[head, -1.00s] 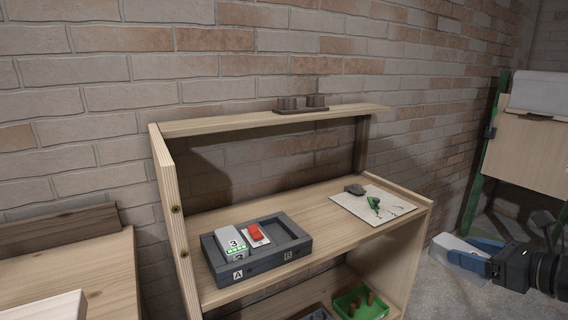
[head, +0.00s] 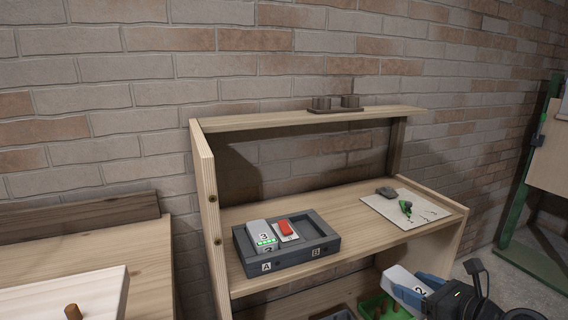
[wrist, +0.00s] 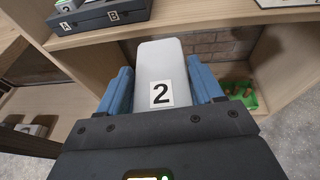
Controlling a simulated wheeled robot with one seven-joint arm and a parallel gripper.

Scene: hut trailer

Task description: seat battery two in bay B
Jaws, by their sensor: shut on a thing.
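Battery two (wrist: 161,75), a pale grey block with a "2" label, is held between the blue fingers of my gripper (wrist: 163,88) in the wrist view. In the head view battery two (head: 402,280) and my gripper (head: 416,290) are at the lower right, in front of the shelf and below its main board. The dark charger tray (head: 290,262) sits on the shelf board. Bay B (head: 314,235), to the right, looks empty.
A green bin (head: 378,306) stands on the lower shelf. The wooden side panel (head: 207,210) rises at the left. The board between tray and sheet is clear.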

